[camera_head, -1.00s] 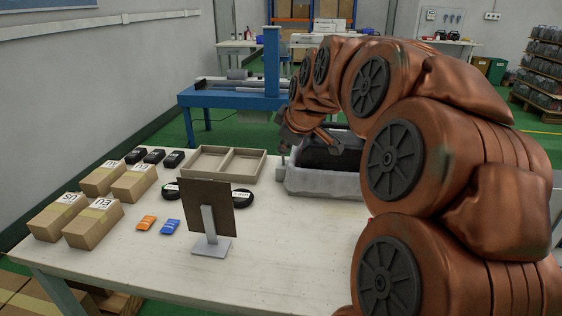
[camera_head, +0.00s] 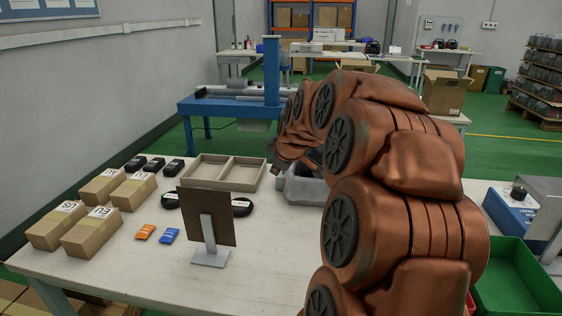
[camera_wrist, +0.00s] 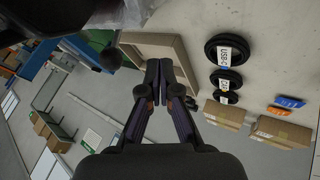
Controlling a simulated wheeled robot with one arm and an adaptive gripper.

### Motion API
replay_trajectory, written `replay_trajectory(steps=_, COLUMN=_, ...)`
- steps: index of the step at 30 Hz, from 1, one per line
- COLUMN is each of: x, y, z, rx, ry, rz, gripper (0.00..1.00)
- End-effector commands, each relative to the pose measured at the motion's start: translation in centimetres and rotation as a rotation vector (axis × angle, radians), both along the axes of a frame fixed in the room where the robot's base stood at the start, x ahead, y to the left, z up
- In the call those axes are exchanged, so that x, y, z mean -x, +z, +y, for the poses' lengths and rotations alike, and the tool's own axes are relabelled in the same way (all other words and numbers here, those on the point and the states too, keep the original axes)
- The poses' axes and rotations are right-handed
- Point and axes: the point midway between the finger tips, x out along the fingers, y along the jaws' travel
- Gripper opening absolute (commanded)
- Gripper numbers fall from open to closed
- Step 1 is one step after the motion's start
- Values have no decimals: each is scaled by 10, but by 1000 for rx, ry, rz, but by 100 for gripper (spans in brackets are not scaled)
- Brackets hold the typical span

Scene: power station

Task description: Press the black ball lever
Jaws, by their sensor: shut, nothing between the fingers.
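My gripper (camera_wrist: 158,78) is shut and empty in the wrist view, its two fingertips together over the table. A dark ball (camera_wrist: 110,60) shows up and left of the fingertips in the wrist view, apart from them; it may be the lever's ball, but its rod is not clear. In the head view a round black knob (camera_head: 518,192) tops a blue device at the right. I cannot tell whether these are the same thing. In the head view my folded arm hides the gripper's fingers.
On the table (camera_head: 115,258) are a divided tray (camera_head: 225,172), a brown panel on a stand (camera_head: 207,215), cartons (camera_head: 90,231) and a grey container (camera_head: 303,190), mostly behind my arm. A green bin (camera_head: 515,280) is at the right.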

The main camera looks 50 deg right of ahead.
Motion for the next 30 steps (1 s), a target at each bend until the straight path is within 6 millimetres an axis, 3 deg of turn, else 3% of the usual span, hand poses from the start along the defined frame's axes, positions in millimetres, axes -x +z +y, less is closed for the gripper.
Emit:
replay_trajectory(steps=2, x=-7, y=-11, z=-3, rx=-3, ry=1, rz=4, gripper=0)
replay_trajectory(steps=13, x=-21, y=-1, z=-34, rx=0, ry=0, rz=0, gripper=0)
replay_trajectory(steps=30, x=-23, y=0, z=-37, rx=-2, ry=2, rz=1, gripper=0)
